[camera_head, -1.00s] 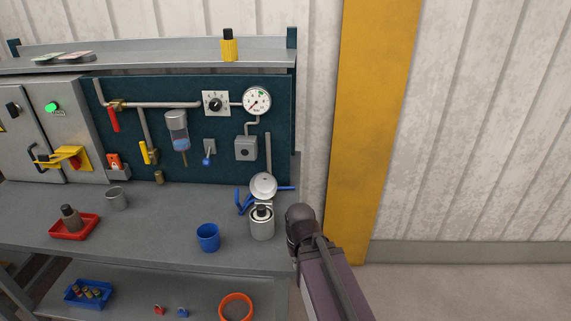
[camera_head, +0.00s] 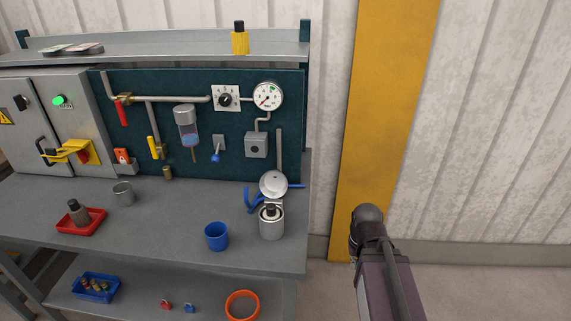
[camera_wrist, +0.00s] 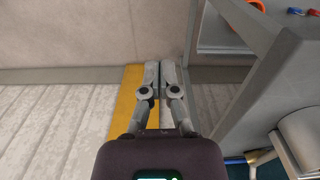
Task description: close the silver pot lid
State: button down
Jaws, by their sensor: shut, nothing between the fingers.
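The silver pot (camera_head: 271,228) stands upright near the right end of the workbench. Its round lid (camera_head: 273,184) is open, tilted up behind the rim, with blue handles beside it. A dark-topped item shows in the pot's mouth. In the wrist view my gripper (camera_wrist: 158,66) has its two fingers together with nothing held. It points at the floor and wall beside the bench, apart from pot and lid. A pale rounded thing (camera_wrist: 300,140) shows at lower right there; I cannot tell whether it is the pot. My fingers do not show in the head view.
A blue cup (camera_head: 217,236) stands left of the pot. A metal cup (camera_head: 123,194) and a red tray (camera_head: 80,222) are farther left. A teal panel (camera_head: 210,165) with gauge and pipes rises behind. A yellow post (camera_head: 385,110) stands right of the bench, beside open floor.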

jog(key=shift+s+d, duration=0.1)
jog(key=shift+d, duration=0.05)
jog(key=w+a+r+p, duration=1.2)
jog(key=w, duration=0.3)
jog(key=w+a+r+p, duration=1.2)
jog(key=w, duration=0.4)
jog(key=shift+m+g, duration=0.3)
jog(key=shift+f, duration=0.25)
jog(key=b, duration=0.9)
send_over(275, 182)
jog(key=w+d, duration=0.1)
jog(key=w, duration=0.2)
jog(key=shift+w+f, duration=0.1)
jog(key=shift+f, duration=3.95)
